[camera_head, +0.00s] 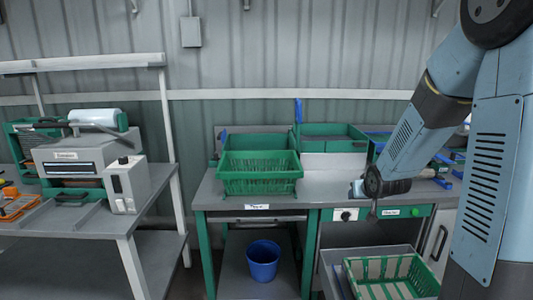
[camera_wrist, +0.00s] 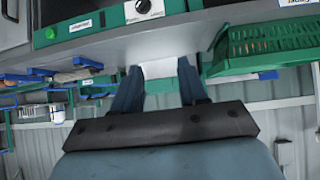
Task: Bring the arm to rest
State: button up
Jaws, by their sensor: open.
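My arm (camera_head: 420,125) comes in from the right in the head view and reaches down to the front edge of the workbench. My gripper (camera_wrist: 158,70) shows in the wrist view with its two dark blue fingers apart and nothing between them. In the head view, the arm's end is small and dark near the bench's front edge, and the fingers are hard to make out. The wrist picture looks upside down, with the bench edge close beyond the fingertips. I cannot tell whether they touch it.
A green basket (camera_head: 258,174) stands on the workbench (camera_head: 320,188), left of my arm's end. A blue bucket (camera_head: 263,260) is below. A green-and-white crate (camera_head: 390,277) sits low in front. A machine (camera_head: 88,160) stands on the left table. The bench top between basket and arm is clear.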

jog(key=s+a+r+g, duration=0.1)
jog(key=s+r, duration=0.4)
jog(key=s, duration=0.5)
jog(key=s+a+r+g, duration=0.2)
jog(key=s+r, duration=0.3)
jog(key=s, duration=0.6)
jog(key=s+a+r+g, duration=0.1)
jog(key=s+a+r, duration=0.2)
jog(key=s+r, duration=0.3)
jog(key=s, duration=0.4)
jog(key=shift+s+a, duration=0.2)
